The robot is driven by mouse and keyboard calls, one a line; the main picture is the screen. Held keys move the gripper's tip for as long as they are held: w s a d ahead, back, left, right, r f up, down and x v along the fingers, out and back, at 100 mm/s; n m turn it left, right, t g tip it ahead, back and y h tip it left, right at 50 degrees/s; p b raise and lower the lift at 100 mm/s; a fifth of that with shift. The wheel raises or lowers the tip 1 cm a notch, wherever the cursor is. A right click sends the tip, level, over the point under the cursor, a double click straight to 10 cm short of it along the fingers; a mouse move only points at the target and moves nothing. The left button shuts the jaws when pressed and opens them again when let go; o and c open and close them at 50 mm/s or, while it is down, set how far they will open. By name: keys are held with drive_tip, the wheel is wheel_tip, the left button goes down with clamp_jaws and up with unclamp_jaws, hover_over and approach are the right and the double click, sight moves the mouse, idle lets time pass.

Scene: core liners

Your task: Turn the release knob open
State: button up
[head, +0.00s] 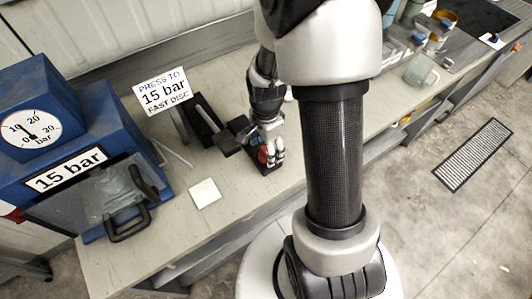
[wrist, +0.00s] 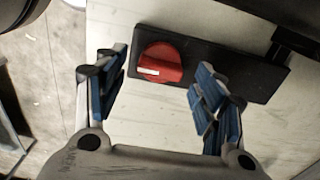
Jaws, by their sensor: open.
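The release knob (wrist: 160,64) is a red round knob with a white mark, set on a black base plate (wrist: 215,72). In the wrist view the white mark lies at the knob's left, close to horizontal. My gripper (wrist: 155,90) is open, with one blue-padded finger on each side of the knob's position in the picture. No contact with the knob shows. In the head view the knob (head: 263,155) is a small red patch, partly hidden by my gripper (head: 270,150) above it.
A blue press (head: 100,120) with a dial and a "15 bar" label stands at the left. A sign (head: 163,91) reads "PRESS TO 15 bar FAST DISC". A white square (head: 205,194) lies on the bench (head: 150,245). A glass beaker (head: 420,70) stands at the back right.

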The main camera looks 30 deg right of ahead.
drive_tip(key=shift+f, duration=1.25)
drive_tip(key=shift+c, duration=0.4)
drive_tip(key=c, duration=1)
